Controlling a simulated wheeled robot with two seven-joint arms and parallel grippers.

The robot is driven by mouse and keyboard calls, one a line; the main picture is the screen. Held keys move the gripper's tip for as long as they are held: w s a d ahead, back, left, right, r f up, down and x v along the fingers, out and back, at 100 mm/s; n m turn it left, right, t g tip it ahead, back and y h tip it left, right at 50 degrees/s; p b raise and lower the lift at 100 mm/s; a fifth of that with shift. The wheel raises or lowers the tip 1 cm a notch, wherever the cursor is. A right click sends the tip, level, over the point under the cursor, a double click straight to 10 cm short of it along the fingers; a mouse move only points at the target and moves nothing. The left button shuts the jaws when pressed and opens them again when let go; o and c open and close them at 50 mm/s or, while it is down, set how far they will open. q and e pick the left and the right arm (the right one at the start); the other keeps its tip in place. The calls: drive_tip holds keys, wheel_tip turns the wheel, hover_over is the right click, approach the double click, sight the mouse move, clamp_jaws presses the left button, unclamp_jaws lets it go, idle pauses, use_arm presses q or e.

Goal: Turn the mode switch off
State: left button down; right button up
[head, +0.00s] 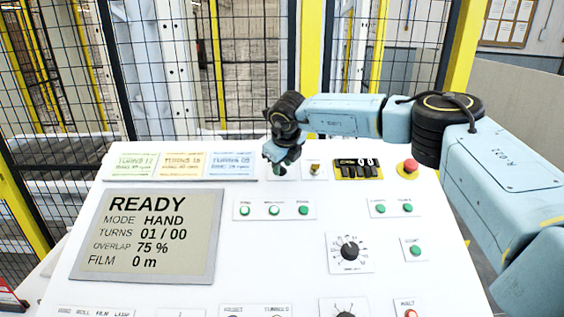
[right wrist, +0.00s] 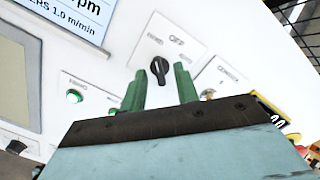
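The mode switch is a black rotary knob (right wrist: 160,70) on a white plate marked OFF, seen in the right wrist view. A second label left of OFF is too small to read surely. My right gripper (right wrist: 160,84) is open, its two green fingers on either side of the knob; I cannot tell whether they touch it. In the head view my right gripper (head: 281,160) points down at the top of the panel and hides the knob. The display (head: 146,236) reads READY, MODE HAND. My left gripper is not in view.
The white sloped panel (head: 290,245) carries green buttons, a black dial (head: 349,251) and a red button (head: 409,168). A key switch (head: 314,169) and a counter (head: 358,169) sit just right of my gripper. Fencing stands behind.

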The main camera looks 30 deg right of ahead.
drive_tip(key=shift+w+f, duration=0.1)
drive_tip(key=shift+f, duration=0.15)
clamp_jaws()
